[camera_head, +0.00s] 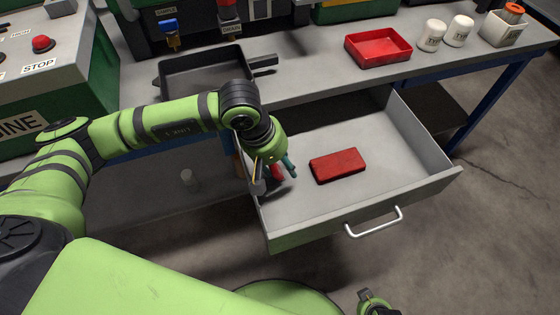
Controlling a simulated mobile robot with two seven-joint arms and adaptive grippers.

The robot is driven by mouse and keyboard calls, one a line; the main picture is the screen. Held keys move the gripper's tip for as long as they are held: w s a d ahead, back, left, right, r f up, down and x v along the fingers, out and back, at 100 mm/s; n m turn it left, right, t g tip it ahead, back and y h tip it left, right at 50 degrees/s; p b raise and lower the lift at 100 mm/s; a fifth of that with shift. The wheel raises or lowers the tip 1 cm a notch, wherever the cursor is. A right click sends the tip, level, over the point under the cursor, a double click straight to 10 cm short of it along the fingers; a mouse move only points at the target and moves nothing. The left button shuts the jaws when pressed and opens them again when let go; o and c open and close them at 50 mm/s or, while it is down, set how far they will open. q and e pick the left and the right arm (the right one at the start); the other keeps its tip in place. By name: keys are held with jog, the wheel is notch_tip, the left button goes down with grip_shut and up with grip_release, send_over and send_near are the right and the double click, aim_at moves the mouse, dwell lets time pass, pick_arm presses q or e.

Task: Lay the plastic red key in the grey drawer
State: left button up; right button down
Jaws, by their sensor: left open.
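The grey drawer (415,160) is pulled out under the bench, with a silver handle on its front. My left gripper (271,178) is open at the drawer's left side, pointing down over its left wall. A small red piece (277,172) shows between the gripper's parts. It may be the plastic red key, but it is mostly hidden and I cannot tell whether it touches the drawer floor. A thin teal piece (289,165) shows beside it; I cannot tell what it belongs to.
A red box (338,166) lies in the drawer's middle. On the bench stand a dark tray (180,88), a red tray (378,48), two white bottles (431,36) and a white container (503,28). The drawer's right part is clear. A machine with a red stop button (42,44) is left.

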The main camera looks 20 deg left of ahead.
pick_arm(q)
jog(key=v, duration=1.2)
jog(key=shift+w+d+f, duration=0.1)
